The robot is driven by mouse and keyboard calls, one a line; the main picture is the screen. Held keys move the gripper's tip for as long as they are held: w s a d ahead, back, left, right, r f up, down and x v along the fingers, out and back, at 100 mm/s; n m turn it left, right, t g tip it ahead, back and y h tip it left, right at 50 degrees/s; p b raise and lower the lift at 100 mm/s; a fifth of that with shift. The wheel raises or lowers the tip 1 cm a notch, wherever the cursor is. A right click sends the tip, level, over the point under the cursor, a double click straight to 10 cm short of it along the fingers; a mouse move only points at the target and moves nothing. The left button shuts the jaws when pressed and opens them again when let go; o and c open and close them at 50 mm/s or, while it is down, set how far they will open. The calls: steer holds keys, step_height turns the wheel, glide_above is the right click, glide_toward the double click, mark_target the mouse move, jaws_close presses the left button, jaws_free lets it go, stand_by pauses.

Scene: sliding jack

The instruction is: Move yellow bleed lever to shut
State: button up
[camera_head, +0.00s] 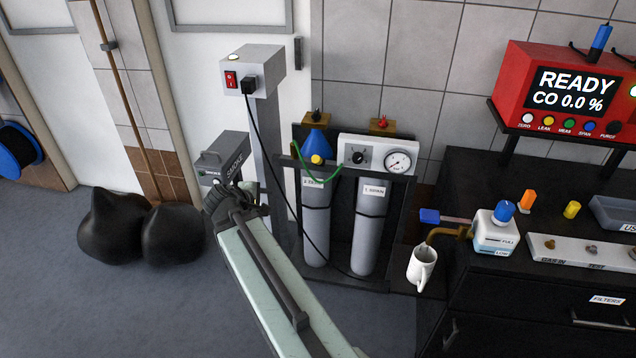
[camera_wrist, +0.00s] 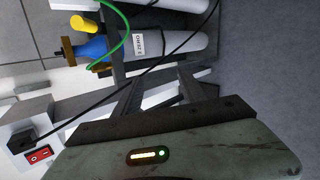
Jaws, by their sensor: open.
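No part is clearly readable as a yellow bleed lever. A small yellow knob (camera_head: 317,160) sits on the front of the blue cone-shaped top (camera_head: 314,145) of the left grey cylinder (camera_head: 316,215). It also shows in the wrist view as a yellow cylinder (camera_wrist: 84,24) beside the blue top (camera_wrist: 90,48). Another small yellow piece (camera_head: 572,209) stands on the black bench. My gripper (camera_head: 222,196) is left of the cylinders, near the smoke box. In the wrist view my gripper (camera_wrist: 166,88) is open with nothing between its fingers.
A grey post (camera_head: 262,150) with a red switch and hanging black cable stands between my gripper and the cylinder rack. A SMOKE box (camera_head: 224,155) is behind my gripper. Black bags (camera_head: 172,234) lie left. A white mug (camera_head: 421,267) hangs below a brass spout (camera_head: 447,233).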

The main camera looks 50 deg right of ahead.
mark_target(317, 160)
steer(key=d+n+t+h+b, duration=0.1)
steer(key=d+n+h+b, duration=0.1)
steer(key=d, duration=0.6)
steer(key=w+d+r+n+t+h+b, duration=0.1)
steer(key=d+n+h+b, duration=0.1)
steer(key=d+n+b, duration=0.2)
steer(key=w+d+r+n+t+h+b, duration=0.1)
steer(key=d+n+t+h+b, duration=0.1)
steer(key=d+n, duration=0.5)
steer(key=shift+d+r+n+h+b, duration=0.15)
steer(key=shift+d+n+h+b, duration=0.1)
steer(key=shift+d, duration=1.15)
steer(key=shift+d+r+n+h+b, duration=0.15)
steer(key=shift+d+h, duration=0.1)
steer(key=shift+d, duration=1.1)
jaws_close()
steer(key=shift+w+a, duration=0.15)
